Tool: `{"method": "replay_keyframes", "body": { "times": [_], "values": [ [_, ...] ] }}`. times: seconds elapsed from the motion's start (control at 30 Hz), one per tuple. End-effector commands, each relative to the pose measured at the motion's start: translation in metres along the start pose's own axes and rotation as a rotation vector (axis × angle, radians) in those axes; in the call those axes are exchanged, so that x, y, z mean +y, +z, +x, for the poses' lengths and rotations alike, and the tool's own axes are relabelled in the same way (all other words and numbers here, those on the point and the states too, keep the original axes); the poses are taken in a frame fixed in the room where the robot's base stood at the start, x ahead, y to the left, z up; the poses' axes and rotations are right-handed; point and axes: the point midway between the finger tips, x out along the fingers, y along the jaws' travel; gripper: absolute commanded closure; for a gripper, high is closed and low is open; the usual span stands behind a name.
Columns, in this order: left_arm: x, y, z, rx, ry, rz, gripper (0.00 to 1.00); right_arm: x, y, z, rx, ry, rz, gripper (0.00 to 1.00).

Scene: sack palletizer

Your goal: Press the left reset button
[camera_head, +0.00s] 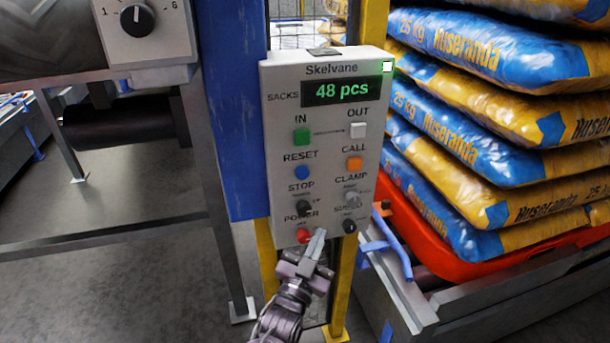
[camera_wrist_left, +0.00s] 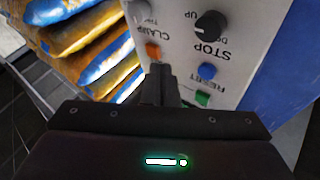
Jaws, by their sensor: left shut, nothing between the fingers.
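The grey control box (camera_head: 330,205) is mounted on a blue and yellow post. Its blue RESET button (camera_head: 302,172) is in the left column, below the green IN button (camera_head: 302,136) and above the STOP knob (camera_head: 304,207). My left gripper (camera_head: 318,238) is shut and empty, in front of the box's lower edge and below the blue button. In the left wrist view the panel appears upside down. There, the blue button (camera_wrist_left: 207,71) lies right of my shut fingers (camera_wrist_left: 161,72), apart from them in the picture. My right gripper is not in view.
An orange CALL button (camera_head: 354,163), a white OUT button (camera_head: 357,130) and a red button (camera_head: 304,236) are also on the panel. The display (camera_head: 341,91) reads 48 pcs. Stacked sacks (camera_head: 470,140) stand at the right. A metal frame (camera_head: 205,180) stands left.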

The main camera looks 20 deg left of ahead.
Motion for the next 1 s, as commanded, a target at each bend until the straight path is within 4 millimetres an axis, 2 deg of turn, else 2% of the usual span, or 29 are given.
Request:
{"method": "replay_keyframes", "body": {
  "times": [0.03,0.1,0.2,0.3,0.43,0.77,1.0],
  "values": [
    [-0.005,-0.021,0.005,0.044,-0.014,0.000,1.00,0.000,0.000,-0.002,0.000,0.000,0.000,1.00],
    [-0.011,-0.043,0.009,0.092,-0.031,0.001,1.00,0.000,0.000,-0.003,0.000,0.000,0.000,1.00],
    [-0.018,-0.066,0.013,0.144,-0.050,0.002,1.00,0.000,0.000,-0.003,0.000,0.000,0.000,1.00],
    [-0.021,-0.080,0.014,0.174,-0.062,0.003,1.00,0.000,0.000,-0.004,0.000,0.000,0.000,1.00],
    [-0.023,-0.086,0.015,0.189,-0.068,0.003,1.00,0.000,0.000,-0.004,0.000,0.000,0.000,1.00],
    [-0.024,-0.085,0.015,0.188,-0.067,0.004,1.00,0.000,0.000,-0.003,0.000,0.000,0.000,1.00],
    [-0.034,-0.077,0.030,0.190,-0.067,0.006,1.00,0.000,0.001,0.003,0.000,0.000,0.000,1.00]
  ]
}}
